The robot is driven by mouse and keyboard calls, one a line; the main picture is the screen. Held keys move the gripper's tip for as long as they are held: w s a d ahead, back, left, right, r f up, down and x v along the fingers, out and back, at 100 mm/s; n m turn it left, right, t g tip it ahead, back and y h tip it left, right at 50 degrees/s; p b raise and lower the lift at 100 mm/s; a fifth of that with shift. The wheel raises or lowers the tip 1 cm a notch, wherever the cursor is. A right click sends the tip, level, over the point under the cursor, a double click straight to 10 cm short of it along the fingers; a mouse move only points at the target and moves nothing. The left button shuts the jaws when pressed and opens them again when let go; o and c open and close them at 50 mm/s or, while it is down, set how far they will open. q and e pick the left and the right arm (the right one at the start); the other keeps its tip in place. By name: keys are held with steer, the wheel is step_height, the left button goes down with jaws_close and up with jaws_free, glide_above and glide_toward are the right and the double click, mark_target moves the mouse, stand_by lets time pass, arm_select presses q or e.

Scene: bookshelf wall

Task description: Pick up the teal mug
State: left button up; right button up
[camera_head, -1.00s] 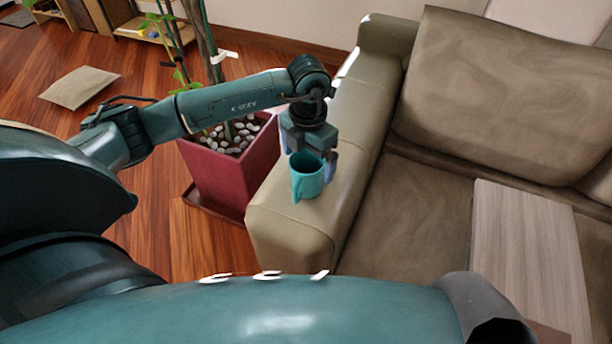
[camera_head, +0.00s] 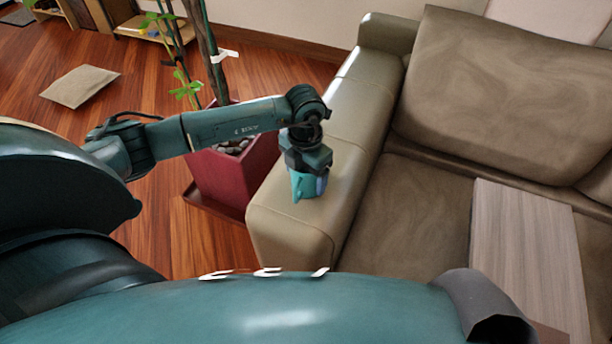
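The teal mug (camera_head: 303,187) stands on the near end of the sofa's left armrest (camera_head: 289,222). My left gripper (camera_head: 309,181) points down right over the mug, and its body hides the mug's rim and opening. One bluish finger shows against the mug's right side. The other finger is not clear, so I cannot tell whether the fingers are closed on the mug. The mug's lower front and its handle side remain visible. My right gripper is not in view.
A red planter (camera_head: 232,180) with a plant stands on the floor left of the armrest, under my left forearm. The brown sofa seat (camera_head: 415,215) is to the right, with a wooden board (camera_head: 528,250) on it. A beige cushion (camera_head: 80,86) lies on the wooden floor.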

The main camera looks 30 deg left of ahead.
arm_select(q)
steer(key=c, duration=0.8)
steer(key=shift+r, duration=0.1)
